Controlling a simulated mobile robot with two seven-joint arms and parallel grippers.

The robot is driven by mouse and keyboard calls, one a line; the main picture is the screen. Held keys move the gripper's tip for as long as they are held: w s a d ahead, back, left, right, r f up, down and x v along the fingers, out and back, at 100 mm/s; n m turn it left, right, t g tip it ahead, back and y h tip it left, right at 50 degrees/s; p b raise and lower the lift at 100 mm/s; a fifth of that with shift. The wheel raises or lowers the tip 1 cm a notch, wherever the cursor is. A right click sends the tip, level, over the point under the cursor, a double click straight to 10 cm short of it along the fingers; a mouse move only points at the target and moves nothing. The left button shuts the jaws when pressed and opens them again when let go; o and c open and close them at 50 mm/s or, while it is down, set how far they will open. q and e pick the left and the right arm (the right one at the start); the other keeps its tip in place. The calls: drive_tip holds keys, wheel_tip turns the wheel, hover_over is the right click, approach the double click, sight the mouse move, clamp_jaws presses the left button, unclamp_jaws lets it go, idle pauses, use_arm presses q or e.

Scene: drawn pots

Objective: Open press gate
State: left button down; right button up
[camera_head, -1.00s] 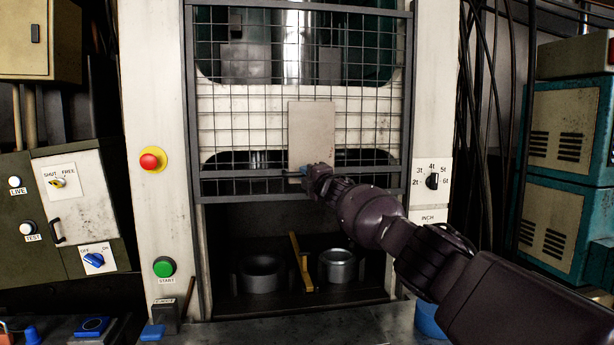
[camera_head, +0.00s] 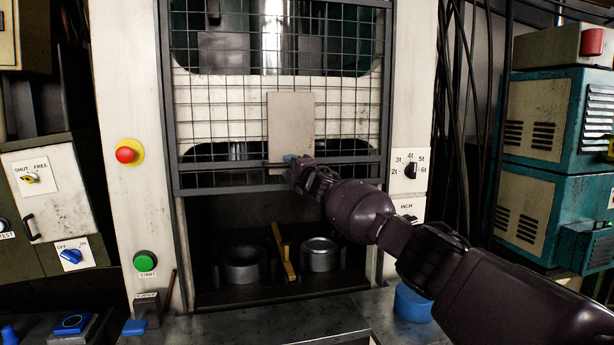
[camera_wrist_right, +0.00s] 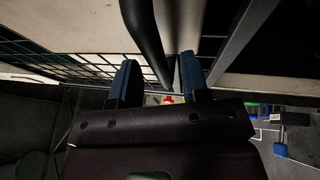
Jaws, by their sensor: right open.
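The press gate (camera_head: 220,187) is a dark wire-mesh frame across the upper front of the pale press, with a plain light plate (camera_head: 290,125) at its middle. Its lower edge hangs above an open bay. In the head view my wrist hides part of the lower rail. My left gripper is not in view.
In the bay stand two metal rings (camera_head: 320,254) with a yellow bar (camera_head: 284,252) between them. A red stop button (camera_head: 127,154) and green start button (camera_head: 145,261) are on the left post. A tonnage dial (camera_head: 410,171) is on the right. A blue round container (camera_head: 412,304) stands at the bench's right.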

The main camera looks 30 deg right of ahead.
drive_tip(key=v, duration=0.9)
idle(0.3)
idle(0.4)
drive_tip(key=s+a+m+y, duration=0.2)
drive_tip(key=s+a+m, duration=0.1)
drive_tip(key=a, duration=0.6)
drive_tip(key=s+a+f+m+g, duration=0.1)
drive_tip(key=s+a+f+m, duration=0.3)
drive_tip(key=f, duration=0.5)
drive_tip(key=s+a+f+m+g, duration=0.15)
drive_tip(key=s+f, duration=0.35)
drive_tip(key=f, duration=0.5)
drive_tip(key=s+d+f+m+g+h, duration=0.1)
drive_tip(key=s+f+m, duration=0.4)
drive_tip(key=s+f, duration=1)
drive_tip(key=s+d+f+m+g+h, duration=0.1)
drive_tip(key=s+f+m+g+h, duration=0.3)
drive_tip(key=s+f, duration=1.1)
drive_tip(key=s+m, duration=0.2)
drive_tip(key=s, duration=0.5)
drive_tip(key=shift+d+f, duration=0.25)
drive_tip(key=shift+f, duration=0.1)
